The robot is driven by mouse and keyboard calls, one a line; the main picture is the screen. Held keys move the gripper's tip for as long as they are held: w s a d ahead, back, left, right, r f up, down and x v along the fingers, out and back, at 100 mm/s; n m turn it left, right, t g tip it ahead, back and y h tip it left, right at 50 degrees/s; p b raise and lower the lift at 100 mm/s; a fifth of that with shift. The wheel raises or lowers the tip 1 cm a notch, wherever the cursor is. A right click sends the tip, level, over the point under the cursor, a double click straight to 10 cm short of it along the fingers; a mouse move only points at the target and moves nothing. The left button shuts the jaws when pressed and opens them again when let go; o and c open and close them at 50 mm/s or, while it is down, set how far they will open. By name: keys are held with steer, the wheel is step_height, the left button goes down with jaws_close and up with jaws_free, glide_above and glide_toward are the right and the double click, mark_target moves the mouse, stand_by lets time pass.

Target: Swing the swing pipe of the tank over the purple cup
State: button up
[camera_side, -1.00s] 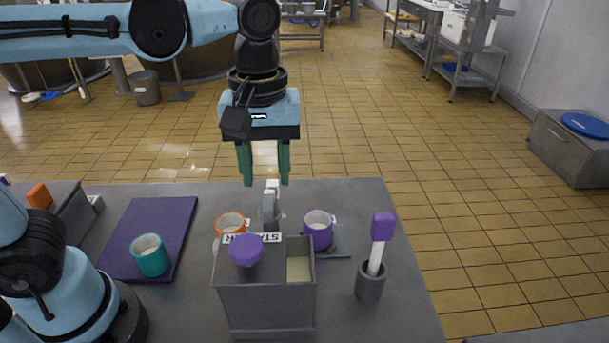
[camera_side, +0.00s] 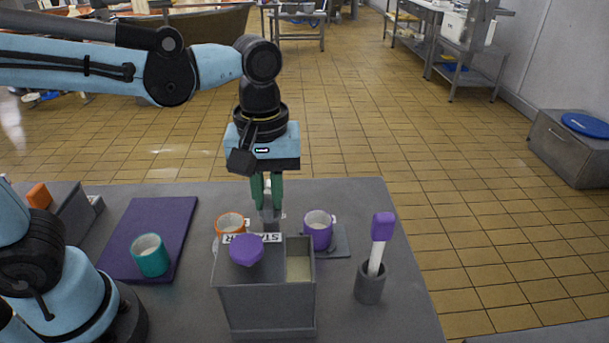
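The grey tank (camera_side: 266,308) stands at the front middle of the table, with a purple knob (camera_side: 246,250) and a partly hidden label on top. Its swing pipe (camera_side: 268,216) shows behind the tank, between the two cups; its upper end is hidden at my fingers. The purple cup (camera_side: 318,236), light inside, stands to the right of the pipe. The orange cup (camera_side: 230,224) stands to the left, partly hidden by the tank. My gripper (camera_side: 267,206) points down with its green fingers close together on the upper part of the pipe.
A teal cup (camera_side: 150,260) stands on a purple mat (camera_side: 176,217) at the left. A grey holder (camera_side: 369,286) with a purple-handled tool (camera_side: 383,227) stands at the right. The table is clear along its right edge.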

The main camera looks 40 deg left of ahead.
jaws_close()
steer(key=shift+m, duration=0.4)
steer(key=m, duration=0.4)
steer(key=shift+m, duration=0.3)
steer(key=m, duration=0.5)
steer(key=shift+m, duration=0.4)
steer(key=o, duration=0.7)
jaws_free()
steer(key=shift+r, duration=0.15)
step_height(320, 180, up, 12)
steer(key=shift+f, duration=0.1)
